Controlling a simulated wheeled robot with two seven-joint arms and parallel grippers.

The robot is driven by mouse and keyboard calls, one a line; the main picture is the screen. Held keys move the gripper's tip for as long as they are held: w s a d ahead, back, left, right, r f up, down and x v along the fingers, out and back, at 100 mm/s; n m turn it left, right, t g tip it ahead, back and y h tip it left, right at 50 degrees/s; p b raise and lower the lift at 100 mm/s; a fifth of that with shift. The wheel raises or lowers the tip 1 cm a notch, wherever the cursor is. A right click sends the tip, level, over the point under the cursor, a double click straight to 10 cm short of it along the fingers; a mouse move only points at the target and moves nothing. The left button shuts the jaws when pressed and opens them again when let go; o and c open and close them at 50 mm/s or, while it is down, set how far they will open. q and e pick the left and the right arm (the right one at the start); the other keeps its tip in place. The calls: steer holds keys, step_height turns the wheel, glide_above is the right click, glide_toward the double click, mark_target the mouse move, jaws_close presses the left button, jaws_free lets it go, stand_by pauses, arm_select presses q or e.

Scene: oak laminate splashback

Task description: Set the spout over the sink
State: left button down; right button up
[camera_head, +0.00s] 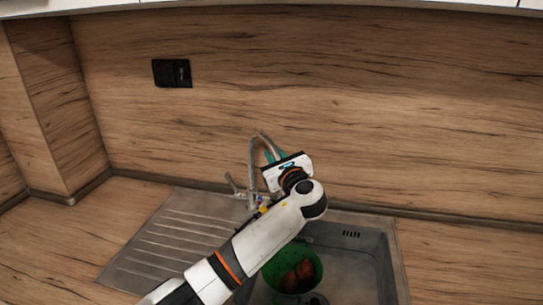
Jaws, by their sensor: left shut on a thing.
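The curved metal spout (256,141) rises from the tap base behind the sink and arches toward the right. My left gripper (275,158) is at the spout's far side, shut on it; its fingers are mostly hidden behind the white gripper body. The tap's lever (231,183) stands to the left of the spout. The steel sink (373,268) lies below and to the right of my left arm, and part of its basin is hidden by that arm. My right gripper is not in view.
A green bowl (270,274) with reddish-brown items (297,276) sits in the basin. The ribbed drainboard (165,235) to the left is clear. Small colourful items (264,203) stand by the tap. A black socket (171,73) is on the wood splashback.

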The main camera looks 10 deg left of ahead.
arm_select(q)
steer(key=shift+w+d+f+n+g+y, duration=0.1)
steer(key=shift+w+d+n+g+y, duration=0.25)
steer(key=shift+y, duration=0.25)
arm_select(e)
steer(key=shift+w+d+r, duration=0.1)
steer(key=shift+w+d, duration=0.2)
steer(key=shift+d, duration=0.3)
arm_select(q)
steer(key=c, duration=1.3)
jaws_free()
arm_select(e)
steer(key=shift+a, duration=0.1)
arm_select(q)
steer(key=b+v, duration=0.2)
steer(key=v, duration=1)
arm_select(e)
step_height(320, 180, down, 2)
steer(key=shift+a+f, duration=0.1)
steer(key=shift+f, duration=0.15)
